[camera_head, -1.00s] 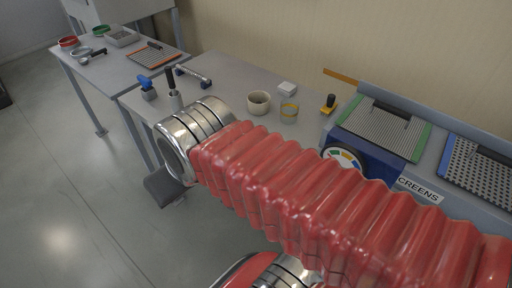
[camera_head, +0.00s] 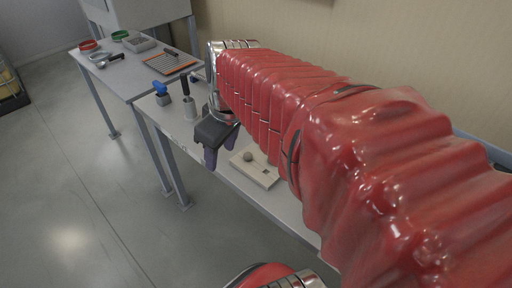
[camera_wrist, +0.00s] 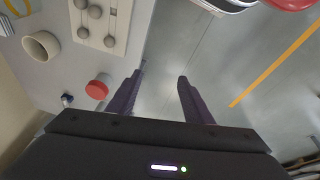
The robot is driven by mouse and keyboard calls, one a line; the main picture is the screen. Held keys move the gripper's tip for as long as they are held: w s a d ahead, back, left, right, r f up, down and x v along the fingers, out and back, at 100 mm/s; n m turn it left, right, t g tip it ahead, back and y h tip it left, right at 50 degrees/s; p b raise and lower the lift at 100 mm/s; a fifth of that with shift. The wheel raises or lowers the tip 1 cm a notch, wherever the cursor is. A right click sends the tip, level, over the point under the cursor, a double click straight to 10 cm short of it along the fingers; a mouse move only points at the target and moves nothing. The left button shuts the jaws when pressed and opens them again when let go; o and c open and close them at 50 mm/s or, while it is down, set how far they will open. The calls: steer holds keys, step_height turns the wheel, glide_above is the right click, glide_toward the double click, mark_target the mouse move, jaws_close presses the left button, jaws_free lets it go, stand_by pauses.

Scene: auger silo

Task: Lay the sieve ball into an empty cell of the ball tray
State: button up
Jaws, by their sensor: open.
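The pale ball tray (camera_head: 244,170) lies on the bench, partly behind my arm. One grey ball (camera_head: 248,157) and a small dark square opening show on it. In the wrist view the ball tray (camera_wrist: 98,28) is at the upper left, cut by the frame edge, with several grey balls on it; a small square opening (camera_wrist: 113,12) there holds no ball. My gripper (camera_head: 222,153) is open at the bench's front edge, left of the tray. In the wrist view its fingers (camera_wrist: 160,76) are apart with nothing between them. I cannot tell which ball is the sieve ball; no loose one shows.
A beige cup (camera_wrist: 41,46) and a red round-topped item (camera_wrist: 98,88) stand near the tray. A blue-handled tool (camera_head: 160,92) and a dark-handled one (camera_head: 186,98) stand on the bench's left. A second table (camera_head: 120,70) holds rings and a screen. The floor in front is clear.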

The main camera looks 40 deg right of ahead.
steer(key=s+d+f+n+y, duration=0.1)
steer(key=d+f+n, duration=0.1)
steer(key=d, duration=0.9)
steer(key=d+f+n+y, duration=0.1)
steer(key=d+f+n, duration=0.1)
steer(key=d, duration=0.9)
steer(key=shift+s+d+n+g, duration=0.35)
steer(key=shift+d+n+g, duration=0.05)
steer(key=shift+f, duration=0.2)
steer(key=x, duration=0.8)
steer(key=shift+a+f, duration=0.15)
steer(key=shift+f, duration=0.1)
steer(key=shift+x, duration=2.6)
steer(key=shift+w+a, duration=0.1)
steer(key=shift+c, duration=0.4)
